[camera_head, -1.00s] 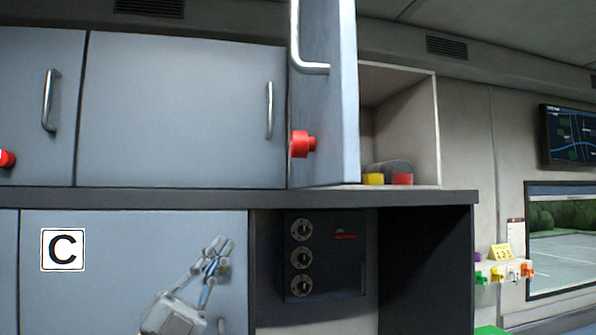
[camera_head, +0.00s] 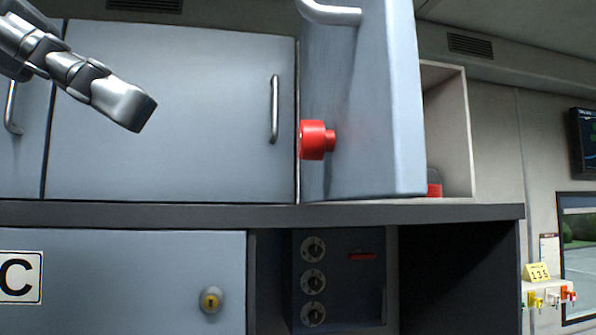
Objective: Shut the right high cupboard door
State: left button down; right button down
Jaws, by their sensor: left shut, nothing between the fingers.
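The right high cupboard door (camera_head: 370,110) stands open, swung out towards me from its left edge. Its metal handle (camera_head: 332,12) shows at the top of the picture. A red knob (camera_head: 315,140) sits low on its outer face. The open cupboard's pale right side wall (camera_head: 450,130) shows beyond the door; most of the inside is hidden. My left gripper (camera_head: 135,108) is at the upper left, in front of the neighbouring shut door and well left of the open one. Its fingers are closed and empty, touching nothing that I can see. My right gripper is out of view.
The neighbouring high door (camera_head: 180,150) is shut, with a protruding handle (camera_head: 274,108). A dark ledge (camera_head: 270,214) runs below the cupboards. A red item (camera_head: 434,184) is partly visible inside the open cupboard. A panel with dials (camera_head: 340,280) lies below.

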pick_arm(q)
jog(key=r+p+x, duration=0.1)
jog(key=p+x, duration=0.1)
jog(key=x, duration=1.1)
jog(key=shift+d+p, duration=0.4)
jog(key=shift+d, duration=0.2)
jog(key=shift+w+r, duration=0.1)
